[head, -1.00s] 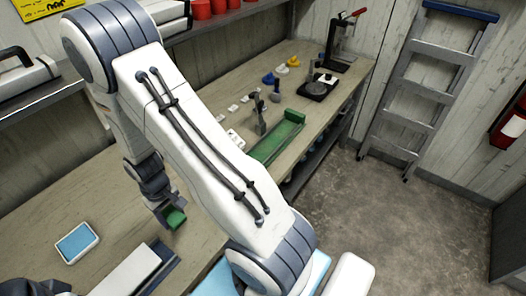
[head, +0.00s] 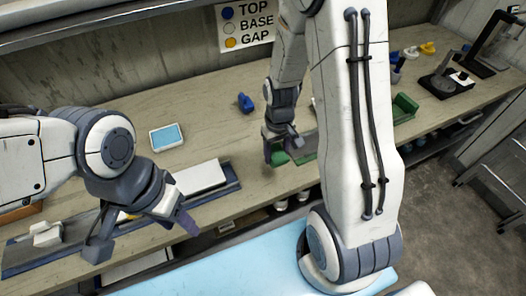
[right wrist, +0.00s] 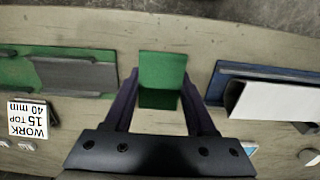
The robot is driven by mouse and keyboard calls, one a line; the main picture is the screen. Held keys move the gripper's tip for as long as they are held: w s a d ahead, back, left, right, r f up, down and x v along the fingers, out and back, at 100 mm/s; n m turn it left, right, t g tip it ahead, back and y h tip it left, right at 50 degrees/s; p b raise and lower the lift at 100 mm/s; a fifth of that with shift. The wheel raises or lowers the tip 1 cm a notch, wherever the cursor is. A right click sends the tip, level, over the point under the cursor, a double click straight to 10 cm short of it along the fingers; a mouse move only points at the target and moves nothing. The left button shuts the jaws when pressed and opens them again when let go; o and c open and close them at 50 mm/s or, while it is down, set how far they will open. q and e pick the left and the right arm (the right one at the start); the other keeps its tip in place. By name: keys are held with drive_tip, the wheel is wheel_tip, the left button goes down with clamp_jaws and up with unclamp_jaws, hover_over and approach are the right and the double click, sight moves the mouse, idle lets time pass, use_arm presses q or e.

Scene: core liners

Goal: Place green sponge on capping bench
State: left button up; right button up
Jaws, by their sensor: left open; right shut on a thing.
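The green sponge (head: 278,157) is in my right gripper (head: 282,148), over the wooden bench top (head: 215,110) near its front edge. In the right wrist view the sponge (right wrist: 162,72) sits between the two fingers of my right gripper (right wrist: 160,98), which are shut on it. I cannot tell whether the sponge touches the bench. My left gripper (head: 143,238) is open and empty at the front left of the bench. My right arm hides part of the bench.
A blue tray (right wrist: 225,80) with a white piece lies on one side of the sponge, a green tray (right wrist: 20,72) on the other. A blue-screened tablet (head: 167,137) and a small blue object (head: 245,102) stand further back. A colour-key sign (head: 245,25) hangs behind.

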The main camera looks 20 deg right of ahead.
drive_tip(key=p, duration=0.2)
hover_over(257, 165)
wheel_tip(257, 165, down, 4)
drive_tip(key=shift+f, duration=0.1)
wheel_tip(257, 165, down, 4)
drive_tip(key=shift+r+p, duration=0.15)
drive_tip(key=shift+p, duration=0.4)
drive_tip(key=shift+f, duration=0.25)
drive_tip(key=shift+f, duration=0.15)
drive_tip(key=o, duration=1.2)
